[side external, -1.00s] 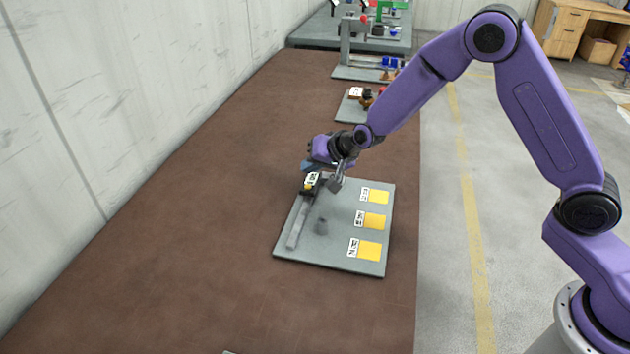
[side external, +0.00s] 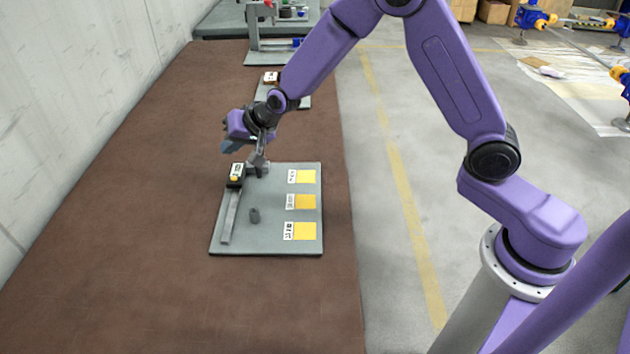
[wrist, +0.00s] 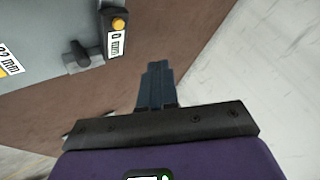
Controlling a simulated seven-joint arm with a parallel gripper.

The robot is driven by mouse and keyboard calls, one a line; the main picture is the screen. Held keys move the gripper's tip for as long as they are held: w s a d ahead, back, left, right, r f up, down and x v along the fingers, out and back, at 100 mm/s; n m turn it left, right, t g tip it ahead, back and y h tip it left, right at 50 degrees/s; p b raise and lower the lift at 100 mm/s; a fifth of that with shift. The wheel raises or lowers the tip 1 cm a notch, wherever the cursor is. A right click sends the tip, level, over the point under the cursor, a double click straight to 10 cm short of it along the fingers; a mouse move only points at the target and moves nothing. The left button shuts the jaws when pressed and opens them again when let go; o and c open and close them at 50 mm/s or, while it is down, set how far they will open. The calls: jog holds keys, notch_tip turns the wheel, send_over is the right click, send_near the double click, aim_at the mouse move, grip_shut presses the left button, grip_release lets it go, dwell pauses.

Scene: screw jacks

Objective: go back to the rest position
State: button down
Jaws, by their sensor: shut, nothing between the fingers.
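My gripper (side external: 230,147) is shut and empty. It hangs above the far end of a grey board (side external: 270,246), near a digital caliper. In the wrist view its dark fingers (wrist: 155,72) are together, with brown table and pale wall beyond. The caliper lies on the board; its black display unit (side external: 237,172) has a white face and yellow button, and its grey bar (side external: 230,218) runs toward the near edge. The display (wrist: 116,38) shows in the wrist view and seems to read 0 mm. Beside it is a dark, rounded part (wrist: 82,58).
Another board (side external: 298,100) and a grey stand (side external: 253,27) are farther back. The brown table (side external: 130,220) is clear to the left and in front.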

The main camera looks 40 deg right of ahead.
jog(key=s+r+n+g, duration=0.3)
jog(key=s+n, duration=0.2)
jog(key=s, duration=0.7)
jog(key=s+r+n+g, duration=0.2)
jog(key=s+n+g, duration=0.15)
jog(key=s, duration=0.75)
jog(key=s+d+r+n+g+h, duration=0.1)
jog(key=s+d+n, duration=0.3)
jog(key=s, duration=0.6)
jog(key=s+d+n+h, duration=0.1)
jog(key=s+d+n, duration=0.3)
jog(key=s+d, duration=0.5)
jog(key=shift+s+d+r+n+g+h, duration=0.25)
jog(key=shift+s+r+n+g+h, duration=0.1)
jog(key=shift+h, duration=0.05)
